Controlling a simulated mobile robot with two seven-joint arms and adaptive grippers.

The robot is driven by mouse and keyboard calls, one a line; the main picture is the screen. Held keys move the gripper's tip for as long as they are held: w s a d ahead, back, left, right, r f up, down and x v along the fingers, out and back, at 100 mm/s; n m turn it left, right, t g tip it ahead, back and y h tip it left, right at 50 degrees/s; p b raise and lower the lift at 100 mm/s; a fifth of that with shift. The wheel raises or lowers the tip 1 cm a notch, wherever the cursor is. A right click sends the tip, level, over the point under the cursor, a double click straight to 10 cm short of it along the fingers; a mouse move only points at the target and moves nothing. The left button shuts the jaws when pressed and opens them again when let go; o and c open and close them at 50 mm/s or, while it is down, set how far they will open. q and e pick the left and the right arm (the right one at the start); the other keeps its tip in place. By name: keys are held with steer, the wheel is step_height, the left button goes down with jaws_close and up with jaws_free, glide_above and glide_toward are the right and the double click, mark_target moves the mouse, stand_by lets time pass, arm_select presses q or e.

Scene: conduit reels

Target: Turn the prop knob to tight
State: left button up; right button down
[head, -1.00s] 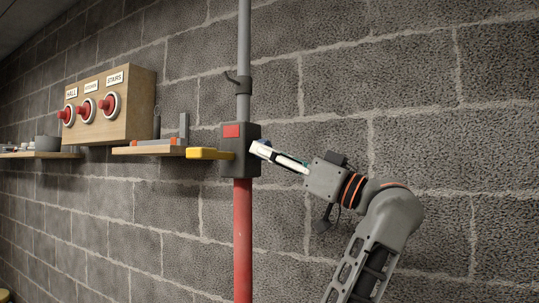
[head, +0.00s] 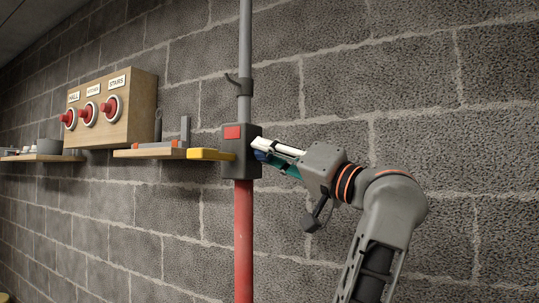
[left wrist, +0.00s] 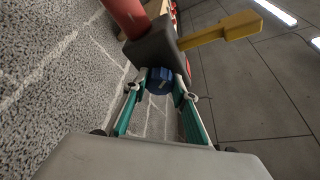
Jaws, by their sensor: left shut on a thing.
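The prop is an upright pole with a red lower tube (head: 243,235) and a grey upper tube (head: 245,55), joined by a dark block (head: 240,165). A yellow lever (head: 208,154) sticks out of the block's left side. The blue prop knob (left wrist: 160,81) sits on the block's face towards my gripper in the left wrist view. My left gripper (head: 262,149) is at the block's right side, its two fingers shut on the knob from both sides. In the head view the fingers mostly hide the knob. My right gripper is not in view.
A wooden box (head: 138,112) with red buttons labelled HALL, STAIRS and a third, less legible word is on the block wall at the left. A small shelf (head: 150,153) with grey and orange items stands just left of the prop. The wall right of the prop is bare.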

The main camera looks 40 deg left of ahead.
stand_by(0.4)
arm_select(q)
steer(key=o, duration=1.1)
steer(key=shift+d, duration=0.1)
steer(key=v, duration=0.7)
steer(key=shift+d, duration=0.2)
